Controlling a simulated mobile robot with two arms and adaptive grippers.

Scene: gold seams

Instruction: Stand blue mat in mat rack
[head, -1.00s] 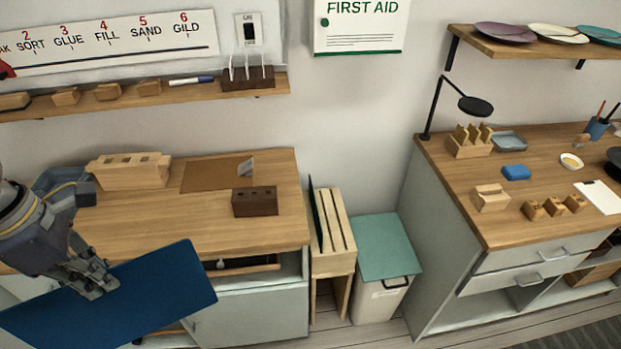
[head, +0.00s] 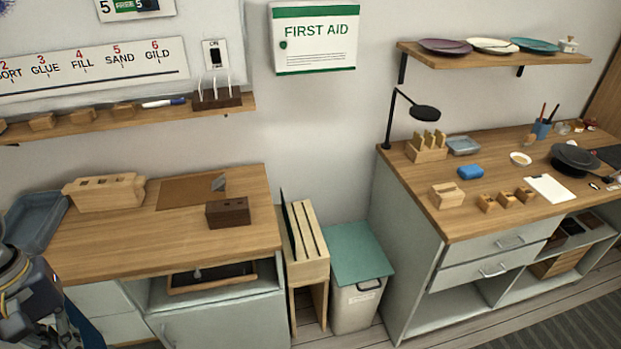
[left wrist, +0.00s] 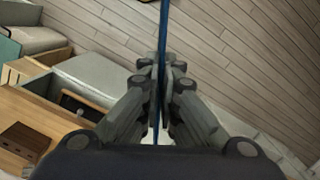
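The blue mat (left wrist: 163,50) is seen edge-on in the left wrist view, clamped between the fingers of my left gripper (left wrist: 161,82). In the head view only a blue sliver of the mat (head: 82,326) shows at the lower left, beside my left wrist, and the fingers are hidden. The wooden mat rack (head: 311,268) stands on the floor between the left workbench and the bin. It has several slots, and a thin dark green mat (head: 289,226) stands upright at its left side. The other slots look empty. My right gripper is not in view.
The left workbench (head: 105,245) carries a dark block (head: 228,213), a wooden block and a grey tray (head: 36,222). A bin with a teal lid (head: 361,253) stands close to the rack's right. The right workbench (head: 460,222) lies beyond. Floor is clear in front of the rack.

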